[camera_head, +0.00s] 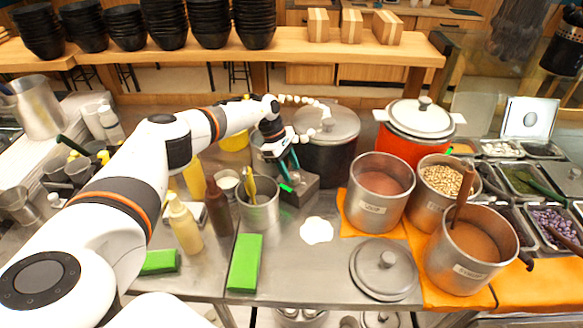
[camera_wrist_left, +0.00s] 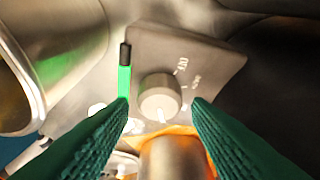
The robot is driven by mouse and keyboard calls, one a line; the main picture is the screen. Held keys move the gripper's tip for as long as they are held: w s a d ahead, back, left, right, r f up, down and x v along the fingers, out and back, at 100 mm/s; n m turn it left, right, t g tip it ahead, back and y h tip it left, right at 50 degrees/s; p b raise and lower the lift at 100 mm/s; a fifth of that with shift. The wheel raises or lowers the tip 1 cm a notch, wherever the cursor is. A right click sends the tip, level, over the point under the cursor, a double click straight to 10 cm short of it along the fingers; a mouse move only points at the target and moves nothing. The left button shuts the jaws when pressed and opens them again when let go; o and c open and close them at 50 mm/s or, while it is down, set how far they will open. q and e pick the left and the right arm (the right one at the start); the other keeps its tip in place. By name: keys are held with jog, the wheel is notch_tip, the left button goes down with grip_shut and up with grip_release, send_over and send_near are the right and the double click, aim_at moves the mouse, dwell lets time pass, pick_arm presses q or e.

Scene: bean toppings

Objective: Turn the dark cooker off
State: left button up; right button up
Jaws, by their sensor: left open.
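The dark cooker (camera_head: 322,160) stands behind the counter's middle with a grey lid (camera_head: 330,124) on it. A grey control box (camera_head: 302,188) sits in front of it. In the left wrist view the box face (camera_wrist_left: 205,60) carries a round grey knob (camera_wrist_left: 158,96), with printed labels at its upper right. The knob's pale mark points downward in that view. My left gripper (camera_head: 286,172) is at the box, its teal fingers open. In the left wrist view the fingertips (camera_wrist_left: 160,103) lie on either side of the knob; I cannot tell whether they touch it.
A metal cup with yellow-handled tools (camera_head: 258,212) stands left of the box. A red cooker (camera_head: 418,130) stands to the right. Several steel pots, including one of brown sauce (camera_head: 380,182), and a loose lid (camera_head: 386,268) occupy the right front. Bottles (camera_head: 184,222) stand left.

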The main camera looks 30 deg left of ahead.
pick_arm(q)
jog(key=shift+x, duration=0.85)
jog(key=shift+c, duration=0.6)
jog(key=c, duration=0.6)
jog(key=shift+r, duration=0.1)
jog(key=shift+d, duration=0.1)
